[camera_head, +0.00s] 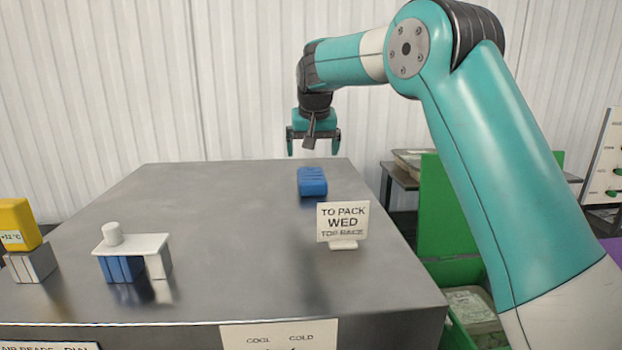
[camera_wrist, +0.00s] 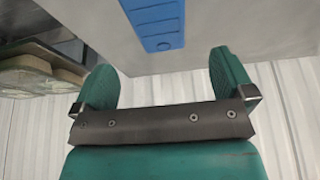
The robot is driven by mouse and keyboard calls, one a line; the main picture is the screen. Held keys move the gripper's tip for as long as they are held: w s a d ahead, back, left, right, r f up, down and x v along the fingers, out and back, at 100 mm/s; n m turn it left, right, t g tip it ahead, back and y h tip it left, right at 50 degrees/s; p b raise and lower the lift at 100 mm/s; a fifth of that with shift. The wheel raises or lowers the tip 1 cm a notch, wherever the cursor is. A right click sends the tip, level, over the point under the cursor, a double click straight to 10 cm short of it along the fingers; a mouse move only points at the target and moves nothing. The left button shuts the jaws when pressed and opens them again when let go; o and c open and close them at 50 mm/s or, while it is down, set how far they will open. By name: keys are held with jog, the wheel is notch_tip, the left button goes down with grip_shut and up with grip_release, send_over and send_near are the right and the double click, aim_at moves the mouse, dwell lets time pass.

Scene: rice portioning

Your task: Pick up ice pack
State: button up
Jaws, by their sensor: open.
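A blue ice pack (camera_head: 312,182) lies on the grey metal table (camera_head: 215,260) toward its far right part. It also shows in the wrist view (camera_wrist: 158,22), at the top middle, cut off by the frame edge. My gripper (camera_head: 313,150) is open and empty above the table's far edge, beyond and above the ice pack. In the wrist view its two green fingers (camera_wrist: 165,80) are spread wide, with nothing between them. The ice pack lies apart from the fingertips.
A "TO PACK WED" sign (camera_head: 343,222) stands in front of the ice pack. A white stand (camera_head: 135,245) with blue blocks under it and a yellow display box (camera_head: 18,225) are at the left. A green crate (camera_head: 450,225) is right of the table. The table's middle is clear.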

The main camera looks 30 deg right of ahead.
aim_at(312, 174)
jog(key=p+x, duration=0.1)
jog(key=x, duration=0.2)
jog(key=shift+w+d+f, duration=0.1)
jog(key=shift+w+f, duration=0.05)
jog(key=shift+f, duration=0.15)
jog(key=shift+p+x, duration=1.55)
jog(key=shift+x, duration=1.25)
jog(key=c, duration=1.1)
jog(key=shift+r, duration=0.1)
